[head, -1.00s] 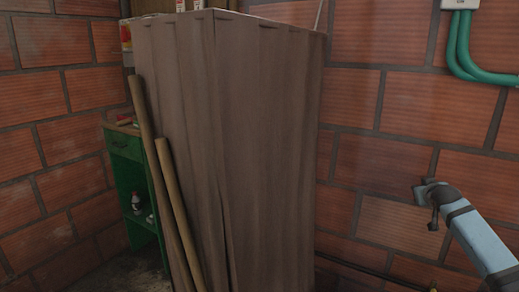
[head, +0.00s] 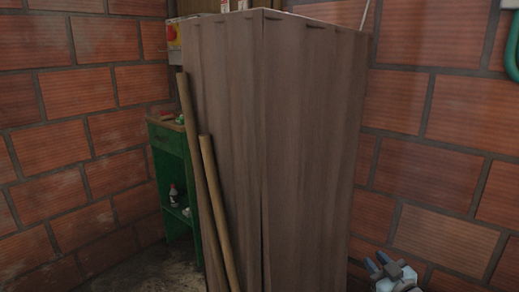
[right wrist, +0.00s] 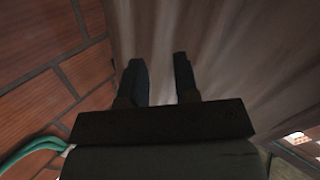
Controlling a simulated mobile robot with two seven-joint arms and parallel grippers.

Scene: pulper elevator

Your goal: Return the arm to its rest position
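My left gripper and arm are not in view.
Two wooden poles (head: 219,210) lean against the brown structure. A green cabinet (head: 171,140) with a small bottle (head: 173,195) stands behind on the left. Brick walls (head: 90,130) close both sides. A green pipe (head: 513,50) is at the upper right. Some floor (head: 155,272) is clear at lower left.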

